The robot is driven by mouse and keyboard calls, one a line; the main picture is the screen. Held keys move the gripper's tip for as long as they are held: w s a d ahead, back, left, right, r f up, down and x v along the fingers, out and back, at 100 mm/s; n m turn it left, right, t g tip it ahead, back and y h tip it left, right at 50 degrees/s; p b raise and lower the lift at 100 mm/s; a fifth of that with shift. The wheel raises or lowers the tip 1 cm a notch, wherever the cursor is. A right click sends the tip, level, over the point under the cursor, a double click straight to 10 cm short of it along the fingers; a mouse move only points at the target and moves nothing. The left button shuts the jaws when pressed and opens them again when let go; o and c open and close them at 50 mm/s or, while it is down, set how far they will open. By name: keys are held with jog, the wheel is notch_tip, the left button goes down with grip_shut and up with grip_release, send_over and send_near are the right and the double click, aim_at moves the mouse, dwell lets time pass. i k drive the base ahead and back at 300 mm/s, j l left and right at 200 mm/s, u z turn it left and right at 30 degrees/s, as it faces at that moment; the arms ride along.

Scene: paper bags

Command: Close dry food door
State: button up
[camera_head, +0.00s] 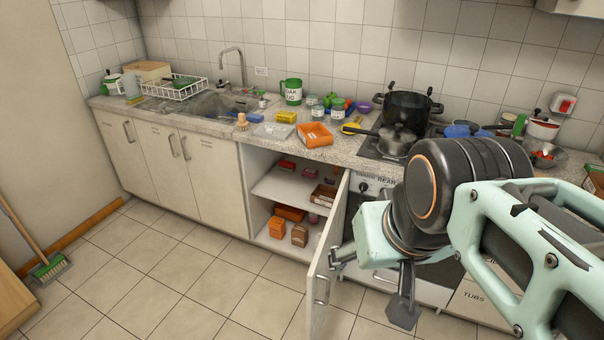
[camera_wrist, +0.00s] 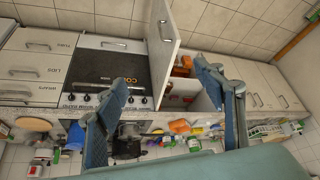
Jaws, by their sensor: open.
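The dry food cupboard door (camera_head: 327,262) stands wide open, swung out from the counter front, its outer face mostly turned away. A metal handle (camera_head: 322,290) shows near its free edge. The open door also shows in the wrist view (camera_wrist: 162,50), which is upside down. My gripper (camera_head: 371,281) is open and empty, just right of the door. One finger overlaps the door's edge in the head view; I cannot tell whether it touches. In the wrist view the two fingers (camera_wrist: 162,78) are spread apart with the door between them in the picture.
The open cupboard (camera_head: 283,188) holds several boxes on two levels. An oven (camera_head: 429,270) stands right of the door, partly hidden by my arm. The counter (camera_head: 345,153) above carries pots and containers. The tiled floor (camera_head: 180,270) at left is clear; a broom (camera_head: 48,268) leans at far left.

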aim_at(320, 281)
jog(key=i+l+u, duration=0.2)
jog(key=i+l, duration=0.15)
jog(key=l, duration=0.3)
jog(key=i+l+u, duration=0.3)
jog(key=i+l, duration=0.25)
jog(key=k+u, duration=0.1)
